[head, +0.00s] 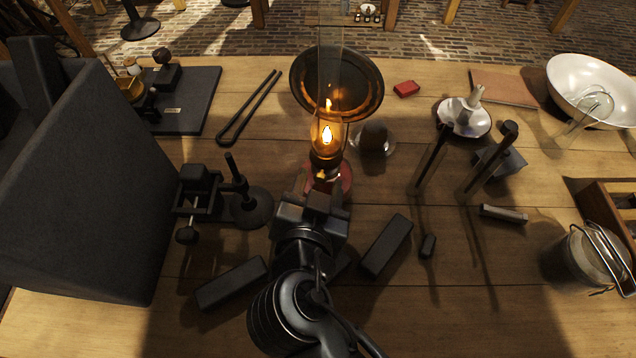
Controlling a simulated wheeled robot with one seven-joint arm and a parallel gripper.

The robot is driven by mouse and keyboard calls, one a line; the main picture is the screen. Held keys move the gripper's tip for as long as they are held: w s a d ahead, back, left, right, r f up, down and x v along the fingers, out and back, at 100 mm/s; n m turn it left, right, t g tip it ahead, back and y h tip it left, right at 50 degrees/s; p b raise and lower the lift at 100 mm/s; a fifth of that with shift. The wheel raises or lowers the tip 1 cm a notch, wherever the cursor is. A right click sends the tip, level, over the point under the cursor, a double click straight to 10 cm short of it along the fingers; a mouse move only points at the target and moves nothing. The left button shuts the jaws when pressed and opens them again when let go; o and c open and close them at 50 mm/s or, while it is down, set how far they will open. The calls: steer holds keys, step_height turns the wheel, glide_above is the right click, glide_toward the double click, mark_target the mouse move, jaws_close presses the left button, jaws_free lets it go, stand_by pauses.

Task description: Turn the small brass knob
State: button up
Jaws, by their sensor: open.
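A lit oil lamp (326,135) with a tall glass chimney stands at the middle of the table, on a red base (345,177). A small brass knob (321,176) shows low on the lamp's front, just beyond my gripper. My gripper (314,190) is open, directly in front of the lamp base, and points away from me toward it. The gap between its fingers is hard to see, and I cannot tell whether a finger touches the knob. The gripper hides part of the lamp's base.
A dark reflector dish (356,70) stands behind the lamp. A dark clamp stand (200,190) is close on the left, beside a large dark box (90,190). Dark blocks (388,245) lie near my arm. A metal pail (590,258) stands at the right. Open tabletop lies at front right.

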jaws_close()
steer(key=shift+a+r+n+h+p, duration=0.1)
steer(key=shift+n+h+p, duration=0.2)
steer(key=shift+n, duration=0.2)
steer(key=shift+n+h, duration=0.4)
steer(key=shift+n, duration=0.2)
jaws_free()
steer(key=v, duration=0.7)
steer(key=shift+s+a+r+b, duration=0.15)
steer(key=shift+s+b, duration=0.2)
steer(key=shift+b, duration=0.1)
steer(key=shift+s, duration=0.1)
